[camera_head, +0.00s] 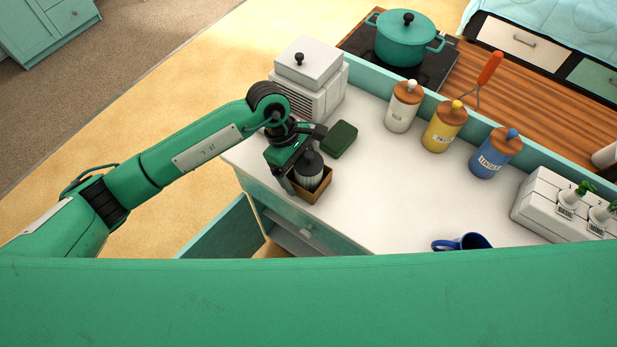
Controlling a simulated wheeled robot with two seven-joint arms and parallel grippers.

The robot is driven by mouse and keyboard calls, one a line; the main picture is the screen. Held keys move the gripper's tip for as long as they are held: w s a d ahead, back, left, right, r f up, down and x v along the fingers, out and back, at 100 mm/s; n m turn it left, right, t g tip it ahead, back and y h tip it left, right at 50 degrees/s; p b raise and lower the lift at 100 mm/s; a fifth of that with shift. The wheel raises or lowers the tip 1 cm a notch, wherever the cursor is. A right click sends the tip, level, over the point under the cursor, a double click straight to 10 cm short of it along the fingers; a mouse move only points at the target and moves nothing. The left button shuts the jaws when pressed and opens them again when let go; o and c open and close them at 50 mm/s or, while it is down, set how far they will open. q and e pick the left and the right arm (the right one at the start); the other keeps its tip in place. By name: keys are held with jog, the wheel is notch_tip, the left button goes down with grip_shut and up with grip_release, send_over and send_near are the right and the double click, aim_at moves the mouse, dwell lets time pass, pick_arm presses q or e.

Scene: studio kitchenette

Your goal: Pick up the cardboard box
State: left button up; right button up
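A small open brown cardboard box (316,193) stands on the white counter near its front left edge. My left gripper (300,166) is at the box from the upper left, with one finger reaching down beside the box's left side. The other finger is not clear, so I cannot tell whether the fingers touch the box or grip it. My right gripper is out of view.
A dark green block (340,139) lies just behind the box. A white lidded container (311,75) stands further back. Several canisters, including a yellow one (446,126), line the counter's back. A blue mug (463,242) is at front right; the middle counter (400,190) is clear. A cabinet door (222,232) hangs open below.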

pick_arm(q)
jog(key=c, duration=0.7)
jog(key=shift+o, duration=0.2)
jog(key=shift+r, duration=0.15)
